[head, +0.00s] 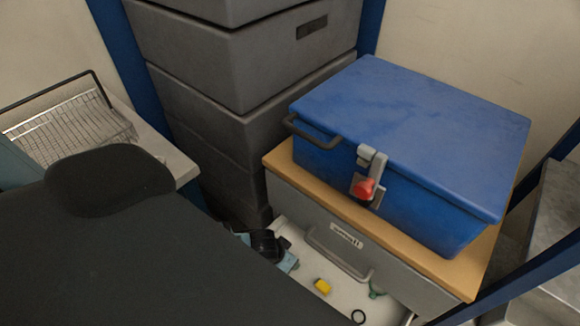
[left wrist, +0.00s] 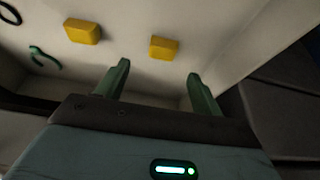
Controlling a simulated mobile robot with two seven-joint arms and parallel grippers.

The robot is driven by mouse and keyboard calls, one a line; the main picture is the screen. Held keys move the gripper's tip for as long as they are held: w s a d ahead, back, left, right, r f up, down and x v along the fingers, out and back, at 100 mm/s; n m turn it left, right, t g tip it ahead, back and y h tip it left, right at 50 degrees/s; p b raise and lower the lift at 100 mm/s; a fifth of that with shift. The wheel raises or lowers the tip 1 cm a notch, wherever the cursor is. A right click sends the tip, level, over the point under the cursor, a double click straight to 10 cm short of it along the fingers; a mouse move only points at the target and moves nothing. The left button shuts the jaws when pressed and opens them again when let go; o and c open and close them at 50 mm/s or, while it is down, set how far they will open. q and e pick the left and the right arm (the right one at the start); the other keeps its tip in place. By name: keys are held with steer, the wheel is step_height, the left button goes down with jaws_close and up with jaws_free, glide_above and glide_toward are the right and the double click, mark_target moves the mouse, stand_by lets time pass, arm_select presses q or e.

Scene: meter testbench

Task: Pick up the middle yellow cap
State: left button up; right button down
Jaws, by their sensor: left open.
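Two yellow caps show in the left wrist view, one (left wrist: 164,48) just beyond the gap between my fingertips and one (left wrist: 82,31) farther left. Only one yellow cap (head: 322,286) shows in the head view, on the pale floor of the open drawer. I cannot tell from these views which is the middle one. My left gripper (left wrist: 158,72) is open and empty, its green fingers pointing toward the nearer cap without touching it. In the head view my dark arm hides much of the drawer. My right gripper is out of view.
The drawer front (head: 350,238), labelled "small", has a handle beside the caps. A black ring (head: 358,316) and a green item (head: 376,293) lie in the drawer. A blue box (head: 410,140) stands on the cabinet top. Stacked grey drawers (head: 240,60) and a wire basket (head: 75,130) stand at left.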

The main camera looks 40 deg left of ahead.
arm_select(q)
steer(key=shift+s+b+x, duration=0.15)
steer(key=shift+b+x, duration=0.2)
steer(key=shift+x, duration=1)
steer(key=shift+s+b+x, duration=0.1)
steer(key=shift+b+x, duration=0.2)
steer(key=shift+x, duration=1.1)
steer(key=shift+w+a+f, duration=0.15)
steer(key=shift+w+f, duration=0.05)
steer(key=shift+f, duration=0.35)
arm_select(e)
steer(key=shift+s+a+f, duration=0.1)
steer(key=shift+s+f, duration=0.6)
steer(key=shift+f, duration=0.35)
arm_select(q)
steer(key=shift+c, duration=0.4)
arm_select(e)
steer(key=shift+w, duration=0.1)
arm_select(q)
steer(key=c, duration=1)
